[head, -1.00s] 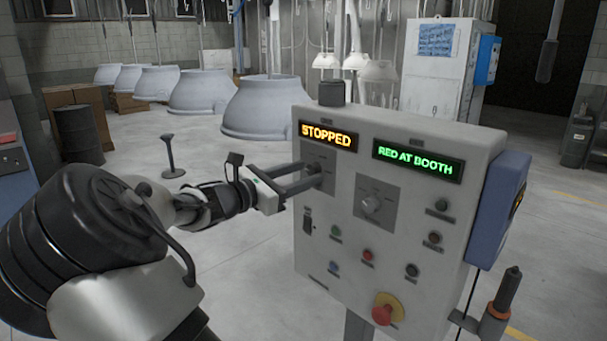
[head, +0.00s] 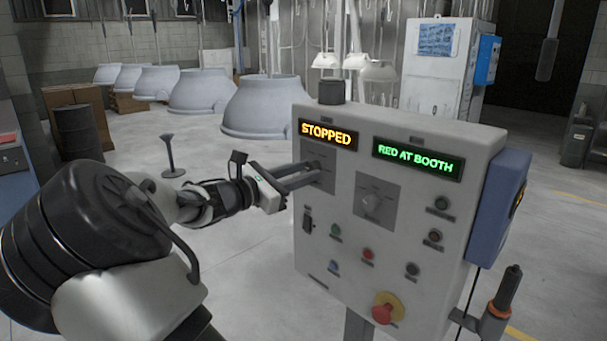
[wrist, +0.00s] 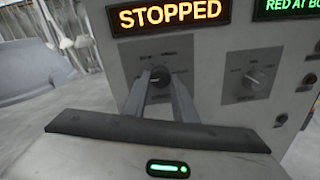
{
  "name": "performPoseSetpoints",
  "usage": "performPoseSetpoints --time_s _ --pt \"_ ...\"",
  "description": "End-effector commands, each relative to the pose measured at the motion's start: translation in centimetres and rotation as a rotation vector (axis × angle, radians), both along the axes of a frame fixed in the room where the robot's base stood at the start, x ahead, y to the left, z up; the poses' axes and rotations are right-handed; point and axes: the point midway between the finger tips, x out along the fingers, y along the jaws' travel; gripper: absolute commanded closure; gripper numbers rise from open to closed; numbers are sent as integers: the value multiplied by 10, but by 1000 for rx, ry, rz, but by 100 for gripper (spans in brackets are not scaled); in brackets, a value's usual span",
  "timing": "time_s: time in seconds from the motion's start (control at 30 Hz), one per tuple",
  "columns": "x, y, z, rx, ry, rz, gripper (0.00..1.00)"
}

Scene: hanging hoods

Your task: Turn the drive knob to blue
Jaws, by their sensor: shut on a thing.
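The control panel (head: 310,262) is a grey box with an amber display (head: 328,134) reading STOPPED and a green display (head: 417,162) reading RED AT BOOTH. My gripper (head: 314,168) is at the left knob under the STOPPED display. In the wrist view its two fingers are shut on the dark left knob (wrist: 160,77), on a grey plate whose small lettering is too blurred to read. A second knob (head: 371,203) sits on its own plate to the right, apart from my gripper; it also shows in the wrist view (wrist: 253,79).
Below the knobs are several small buttons, a rocker switch (head: 308,221) and a red emergency button (head: 384,307). A blue box (head: 497,211) is on the panel's right side. Large grey hoods (head: 268,107) stand behind.

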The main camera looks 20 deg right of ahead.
Motion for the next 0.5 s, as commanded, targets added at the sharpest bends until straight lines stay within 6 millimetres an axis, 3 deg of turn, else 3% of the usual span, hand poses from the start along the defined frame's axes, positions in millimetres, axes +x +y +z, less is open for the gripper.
performPoseSetpoints --time_s 0.5 --pt "1 0 -3 151 -411 0 97"
